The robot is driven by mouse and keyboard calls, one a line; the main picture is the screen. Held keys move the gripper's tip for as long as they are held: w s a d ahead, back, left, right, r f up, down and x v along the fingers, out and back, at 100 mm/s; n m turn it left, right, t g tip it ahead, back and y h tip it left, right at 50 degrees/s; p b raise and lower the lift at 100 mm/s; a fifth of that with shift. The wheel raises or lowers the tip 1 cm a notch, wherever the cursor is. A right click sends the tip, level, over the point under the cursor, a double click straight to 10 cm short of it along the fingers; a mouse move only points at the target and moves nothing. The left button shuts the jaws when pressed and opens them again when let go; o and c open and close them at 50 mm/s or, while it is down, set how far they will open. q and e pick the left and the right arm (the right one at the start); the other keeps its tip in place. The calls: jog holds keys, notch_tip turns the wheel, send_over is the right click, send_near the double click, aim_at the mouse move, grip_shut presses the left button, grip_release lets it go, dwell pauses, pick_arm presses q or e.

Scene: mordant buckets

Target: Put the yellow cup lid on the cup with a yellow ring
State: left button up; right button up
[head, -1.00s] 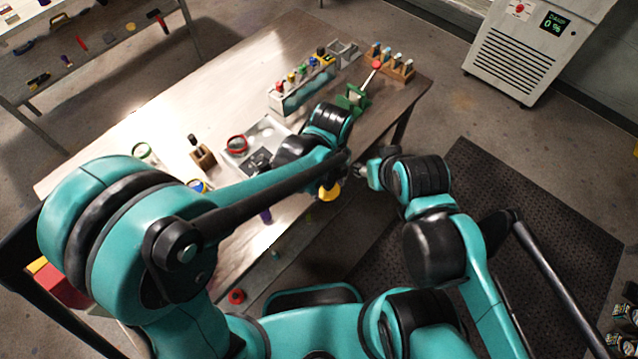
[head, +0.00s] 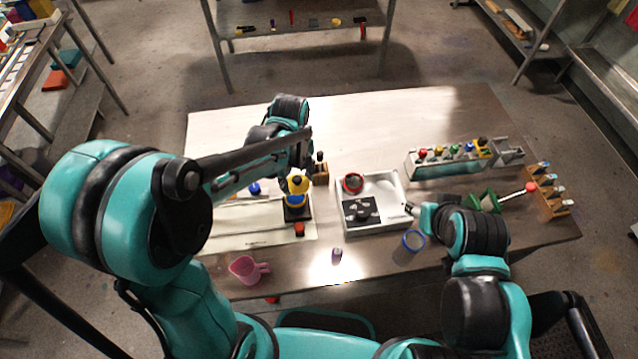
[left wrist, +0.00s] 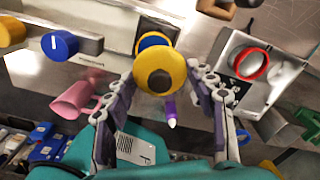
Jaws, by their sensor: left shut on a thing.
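The yellow cup lid (head: 297,185), round with a dark knob, is held between the fingers of my left gripper (head: 299,177). In the left wrist view the lid (left wrist: 160,72) faces the camera between the two fingertips. I cannot tell whether lid and rim touch.
The white tray (head: 388,183) holds a red-ringed cup (head: 352,183). A blue-ringed cup (head: 412,240), a purple item (head: 336,255) and a pink mug (head: 246,268) are near the front. A bottle rack (head: 447,163) stands at the right. The table's back is clear.

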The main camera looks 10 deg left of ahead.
pick_arm(q)
jog(key=shift+a, duration=0.6)
notch_tip(320, 180, down, 5)
jog(key=b, duration=0.4)
jog(key=shift+f+b, duration=0.3)
jog(key=shift+f, duration=0.05)
jog(key=shift+f+b, duration=0.55)
jog(key=shift+b, duration=0.05)
dwell(0.9)
jog(key=o, duration=1.1)
notch_tip(320, 180, up, 12)
jog(key=shift+r, duration=0.1)
